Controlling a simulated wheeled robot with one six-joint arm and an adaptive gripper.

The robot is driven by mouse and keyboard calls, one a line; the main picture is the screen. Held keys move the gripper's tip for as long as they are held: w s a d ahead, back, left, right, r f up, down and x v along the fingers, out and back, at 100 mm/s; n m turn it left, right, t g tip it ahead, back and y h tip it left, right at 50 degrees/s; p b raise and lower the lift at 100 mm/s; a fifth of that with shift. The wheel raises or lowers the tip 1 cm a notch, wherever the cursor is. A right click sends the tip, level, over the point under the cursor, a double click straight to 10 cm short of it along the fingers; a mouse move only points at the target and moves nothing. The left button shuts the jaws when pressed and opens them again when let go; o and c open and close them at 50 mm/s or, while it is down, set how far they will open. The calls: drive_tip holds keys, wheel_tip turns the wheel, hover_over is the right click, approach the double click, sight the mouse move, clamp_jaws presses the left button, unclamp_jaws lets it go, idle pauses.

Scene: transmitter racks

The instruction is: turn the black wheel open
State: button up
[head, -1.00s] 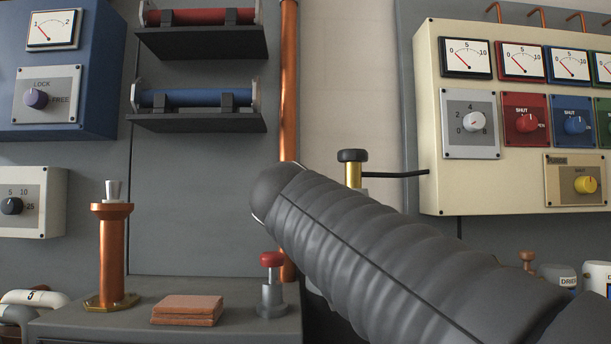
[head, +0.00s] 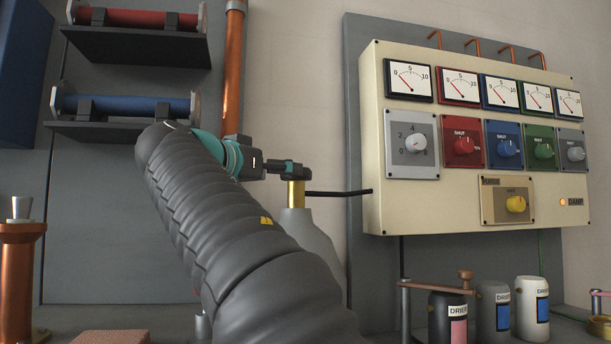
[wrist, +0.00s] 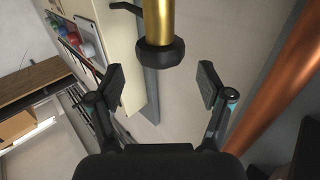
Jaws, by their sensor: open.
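The black wheel (wrist: 160,52) sits on the end of a brass stem (wrist: 158,18) in the wrist view. My gripper (wrist: 161,74) is open, with one finger on each side of the wheel's line. The wheel is just ahead of the fingertips, and a gap shows on both sides. In the head view my gripper (head: 288,168) reaches right to the top of the brass stem (head: 295,194), above a grey bottle (head: 306,236). There the gripper covers most or all of the wheel, so I cannot tell the wheel from the fingers.
A cream panel (head: 375,140) with meters and knobs stands to the right. A thin black pipe (head: 338,193) joins it near the stem. A copper pipe (head: 233,75) rises behind my arm, near a shelf with a blue tube (head: 125,105). Drier canisters (head: 533,308) stand lower right.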

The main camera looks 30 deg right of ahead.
drive_tip(key=p+x, duration=0.1)
drive_tip(key=x, duration=0.8)
drive_tip(key=shift+d+f, duration=0.1)
drive_tip(key=shift+d, duration=0.05)
